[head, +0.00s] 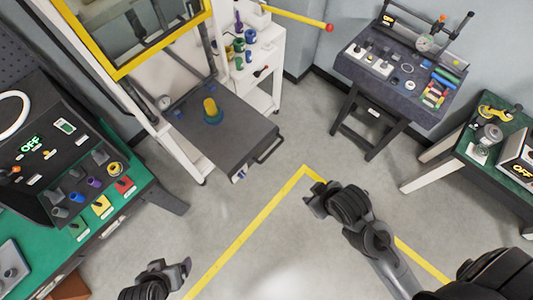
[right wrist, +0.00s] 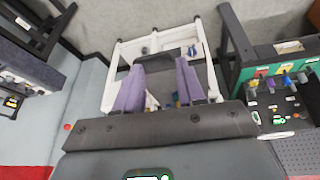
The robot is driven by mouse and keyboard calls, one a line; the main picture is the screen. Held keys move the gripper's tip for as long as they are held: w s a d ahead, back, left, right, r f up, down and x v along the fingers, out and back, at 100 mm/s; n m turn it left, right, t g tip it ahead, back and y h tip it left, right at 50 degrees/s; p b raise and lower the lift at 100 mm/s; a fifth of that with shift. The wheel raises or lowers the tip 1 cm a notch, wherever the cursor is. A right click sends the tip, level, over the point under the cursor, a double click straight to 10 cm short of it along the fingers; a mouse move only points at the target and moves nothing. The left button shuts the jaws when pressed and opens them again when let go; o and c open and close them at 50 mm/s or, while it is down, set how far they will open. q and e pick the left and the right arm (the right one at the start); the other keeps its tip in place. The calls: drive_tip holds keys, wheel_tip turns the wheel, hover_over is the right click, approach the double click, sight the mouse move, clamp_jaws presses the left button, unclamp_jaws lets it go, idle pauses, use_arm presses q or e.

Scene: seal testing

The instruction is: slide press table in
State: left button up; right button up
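The press table (head: 235,146) is a dark grey slab standing out from the white-framed press, with a bar handle (head: 268,148) on its front edge. A yellow piece on a blue base (head: 211,112) stands upright on it. My right gripper (head: 311,203) is over the floor, apart from the handle, to its lower right. In the right wrist view its two purple fingers (right wrist: 159,88) are spread with nothing visibly held; the white press frame (right wrist: 205,45) shows beyond them. My left gripper (head: 187,267) is low at the bottom left, away from the table; its fingers are too unclear to judge.
A green bench with a control panel (head: 60,150) stands at the left. A white shelf cart (head: 262,65) is behind the press table. A dark workbench (head: 385,82) and a green bench (head: 495,170) stand at the right. Open floor marked with yellow tape (head: 245,235) lies in front.

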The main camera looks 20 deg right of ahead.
sight(270, 153)
drive_tip(key=w+a+f+n+t+y+b, duration=0.1)
drive_tip(key=w+f+n+t+b, duration=0.25)
drive_tip(key=w+n, duration=0.2)
drive_tip(key=w+f+n+t+y+b, duration=0.1)
drive_tip(key=w+f+n+t+b, duration=0.25)
drive_tip(key=w+n+b, duration=0.2)
drive_tip(key=w+d+f+n+t+y+b, duration=0.15)
drive_tip(key=w+f+n+b, duration=0.3)
drive_tip(key=f+b, duration=0.7)
drive_tip(key=w+d+f+n+t+y+b, duration=0.1)
drive_tip(key=w+d+f+n+y+b, duration=0.3)
drive_tip(key=f+b, duration=0.75)
drive_tip(key=shift+h, duration=0.75)
drive_tip(key=shift+w+r+b+x, duration=0.1)
drive_tip(key=shift+r+b+x, duration=0.35)
drive_tip(key=shift+x, duration=1.3)
drive_tip(key=shift+w+r+b+x, duration=0.1)
drive_tip(key=shift+r+b+x, duration=0.3)
drive_tip(key=shift+x, duration=1.35)
drive_tip(key=shift+w+r+b+x, duration=0.1)
drive_tip(key=shift+r+b+x, duration=0.3)
drive_tip(key=shift+x, duration=1.35)
drive_tip(key=shift+s+a+f, duration=0.1)
drive_tip(key=shift+f, duration=0.05)
drive_tip(key=shift+c, duration=0.3)
clamp_jaws()
